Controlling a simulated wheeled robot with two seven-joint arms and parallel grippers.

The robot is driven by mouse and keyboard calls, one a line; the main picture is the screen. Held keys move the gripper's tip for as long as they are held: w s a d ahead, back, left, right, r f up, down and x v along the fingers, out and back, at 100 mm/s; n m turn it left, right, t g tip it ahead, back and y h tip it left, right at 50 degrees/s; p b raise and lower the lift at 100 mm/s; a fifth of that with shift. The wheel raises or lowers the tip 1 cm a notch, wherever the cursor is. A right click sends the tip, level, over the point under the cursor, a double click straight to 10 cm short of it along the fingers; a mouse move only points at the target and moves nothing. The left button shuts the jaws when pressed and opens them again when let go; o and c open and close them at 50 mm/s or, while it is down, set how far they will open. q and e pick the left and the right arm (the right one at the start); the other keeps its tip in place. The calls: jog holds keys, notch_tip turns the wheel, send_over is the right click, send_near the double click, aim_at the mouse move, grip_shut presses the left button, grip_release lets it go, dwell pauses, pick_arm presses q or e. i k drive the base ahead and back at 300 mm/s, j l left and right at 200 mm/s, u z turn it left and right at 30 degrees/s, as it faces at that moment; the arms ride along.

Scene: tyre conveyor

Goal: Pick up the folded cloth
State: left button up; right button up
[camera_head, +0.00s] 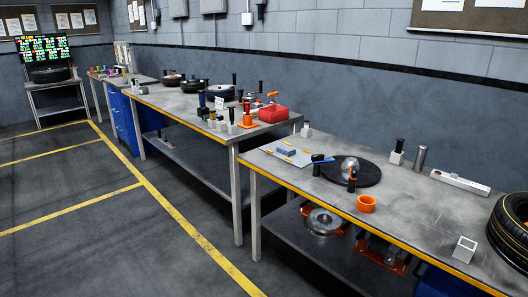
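On the near workbench (395,225), at its far left end, a flat pale grey-blue sheet (300,159) lies near the back. A small blue-grey block-like thing (287,149) rests on it; this may be the folded cloth, but it is too small to tell. A yellow bit shows at the sheet's left edge. Neither my left nor my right gripper is in view.
A black round disc (368,177) with a clear dome-like thing (350,168), an orange ring (366,203), a white power strip (460,182) and a tyre (511,230) are on the near bench. A second bench (190,108) holds a red bin (273,113). The floor at left is clear.

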aim_at(286, 150)
jog(key=i+j, duration=0.35)
jog(key=i, duration=0.3)
jog(key=i+j+z, duration=0.15)
jog(key=i+j, duration=0.25)
jog(key=i, duration=0.3)
jog(key=i+j, duration=0.45)
jog(key=i, duration=0.2)
jog(key=i+j+z, duration=0.1)
jog(key=i+j, duration=0.3)
jog(key=i, duration=0.25)
